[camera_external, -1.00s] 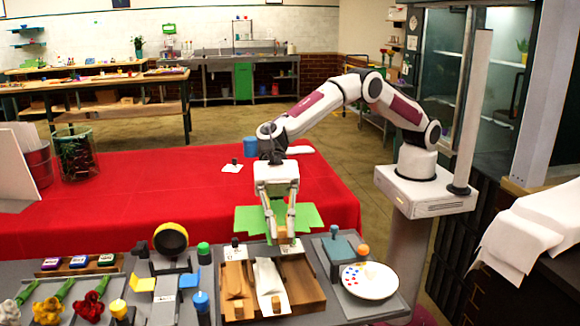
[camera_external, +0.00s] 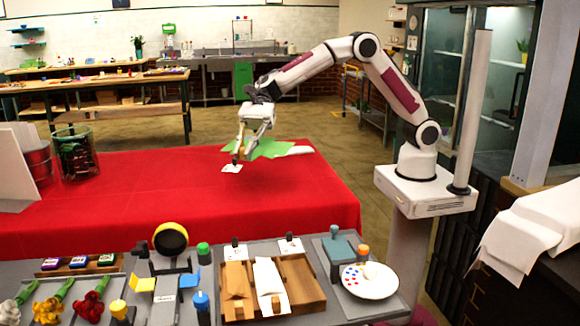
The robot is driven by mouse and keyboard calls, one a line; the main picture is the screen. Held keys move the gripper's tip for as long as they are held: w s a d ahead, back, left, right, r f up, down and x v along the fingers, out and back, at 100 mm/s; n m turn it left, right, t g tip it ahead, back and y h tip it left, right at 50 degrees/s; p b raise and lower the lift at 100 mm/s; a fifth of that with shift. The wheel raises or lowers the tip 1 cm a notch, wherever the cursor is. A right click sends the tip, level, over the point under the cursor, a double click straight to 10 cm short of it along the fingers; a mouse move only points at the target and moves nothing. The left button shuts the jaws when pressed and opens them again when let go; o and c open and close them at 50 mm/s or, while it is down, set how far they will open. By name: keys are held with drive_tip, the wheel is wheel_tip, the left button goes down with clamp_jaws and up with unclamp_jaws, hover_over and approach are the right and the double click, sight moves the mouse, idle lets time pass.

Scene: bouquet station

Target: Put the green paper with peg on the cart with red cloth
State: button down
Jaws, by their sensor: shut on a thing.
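The green paper (camera_external: 268,148) is now over the far part of the cart with red cloth (camera_external: 130,220). My gripper (camera_external: 240,155) points down beside the paper's left edge and is shut on its wooden peg, which is mostly hidden between the fingers. I cannot tell whether the paper touches the cloth or hangs just above it. A small white card (camera_external: 231,169) with a dark knob lies on the cloth just below my fingertips.
A white sheet (camera_external: 300,150) lies at the cloth's far right. A wooden tray (camera_external: 312,290) with white paper, a paint plate (camera_external: 369,281) and several flowers and tools fill the near table. The cloth's middle is clear.

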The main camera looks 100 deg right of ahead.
drive_tip(key=s+d, duration=0.1)
drive_tip(key=d, duration=0.1)
drive_tip(key=s+d, duration=0.2)
drive_tip(key=s+d+f, duration=0.1)
drive_tip(key=d, duration=0.1)
drive_tip(key=shift+s+d, duration=0.35)
drive_tip(key=s+f, duration=0.3)
drive_tip(key=s, duration=0.2)
drive_tip(key=shift+s+g, duration=0.2)
drive_tip(key=shift+g, duration=0.2)
drive_tip(key=shift+f, duration=0.1)
hover_over(278, 193)
drive_tip(key=shift+d+f, duration=0.1)
drive_tip(key=shift+f, duration=3.05)
drive_tip(key=shift+f, duration=2)
